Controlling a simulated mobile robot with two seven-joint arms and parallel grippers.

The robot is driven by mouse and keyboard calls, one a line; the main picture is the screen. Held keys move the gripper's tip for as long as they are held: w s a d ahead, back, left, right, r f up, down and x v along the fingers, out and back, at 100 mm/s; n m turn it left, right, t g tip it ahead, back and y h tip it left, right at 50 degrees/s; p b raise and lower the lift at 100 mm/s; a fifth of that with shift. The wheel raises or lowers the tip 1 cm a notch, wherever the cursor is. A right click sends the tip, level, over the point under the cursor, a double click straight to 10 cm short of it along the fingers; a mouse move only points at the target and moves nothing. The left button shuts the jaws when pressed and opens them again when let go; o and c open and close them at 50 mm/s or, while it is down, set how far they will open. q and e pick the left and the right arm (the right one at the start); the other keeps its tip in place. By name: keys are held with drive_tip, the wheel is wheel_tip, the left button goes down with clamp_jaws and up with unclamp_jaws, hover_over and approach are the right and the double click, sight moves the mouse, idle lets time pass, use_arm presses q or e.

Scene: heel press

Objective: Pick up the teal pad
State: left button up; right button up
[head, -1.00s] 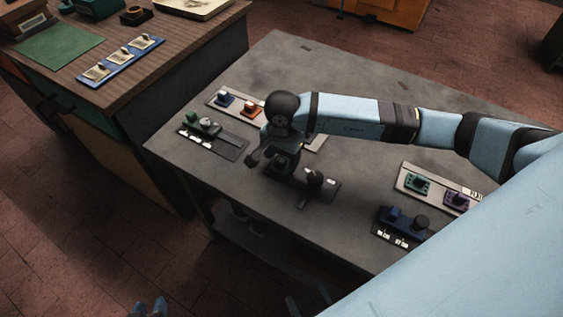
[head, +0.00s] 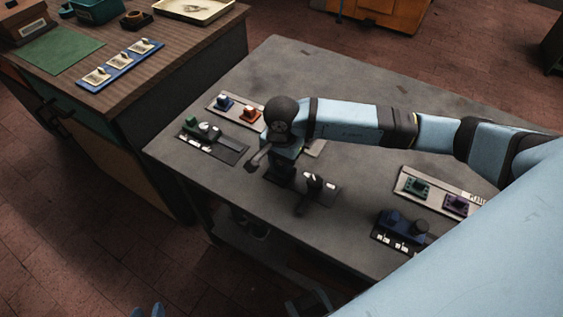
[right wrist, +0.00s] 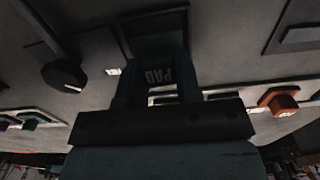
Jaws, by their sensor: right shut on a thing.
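My right gripper (head: 280,174) is low over the grey workbench, beside a dark press-like fixture (head: 318,188) with a lever. In the right wrist view its two blue fingers (right wrist: 160,82) are shut on a dark teal pad (right wrist: 156,50) lettered PAD. A dark frame surrounds the pad's far end; I cannot tell whether the pad is clear of it. In the head view the gripper and arm mostly hide the pad. The blue fingertips of my left gripper (head: 147,311) show apart at the bottom edge, with nothing seen between them.
On the bench (head: 330,75) are a strip with blue and orange pieces (head: 238,108), a dark tray with a green piece (head: 212,138), a strip with green and purple pieces (head: 435,190) and a navy fixture (head: 402,230). A wooden cabinet (head: 190,60) stands left. The bench's back is clear.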

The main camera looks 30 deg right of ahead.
wheel_tip(320, 180, up, 18)
drive_tip(key=b, duration=0.5)
approach(280, 163)
drive_tip(key=shift+g+y, duration=0.4)
drive_tip(key=shift+y, duration=0.4)
drive_tip(key=f+b, duration=0.1)
drive_tip(key=f, duration=0.1)
drive_tip(key=f+b, duration=0.3)
drive_tip(key=shift+w+d+f, duration=0.25)
drive_tip(key=shift+d+f, duration=0.05)
drive_tip(key=shift+f, duration=0.25)
drive_tip(key=shift+f+b, duration=0.45)
drive_tip(key=shift+f, duration=0.4)
wheel_tip(280, 163, down, 2)
drive_tip(key=shift+f+b, duration=0.15)
drive_tip(key=shift+b, duration=0.45)
drive_tip(key=shift+f+b, duration=0.2)
drive_tip(key=shift+b, duration=0.15)
use_arm(q)
drive_tip(key=f, duration=0.1)
drive_tip(key=d+f+t, duration=0.1)
drive_tip(key=w+f, duration=0.1)
drive_tip(key=shift+d+h, duration=0.3)
drive_tip(key=shift+f+m, duration=0.15)
drive_tip(key=shift+m, duration=0.15)
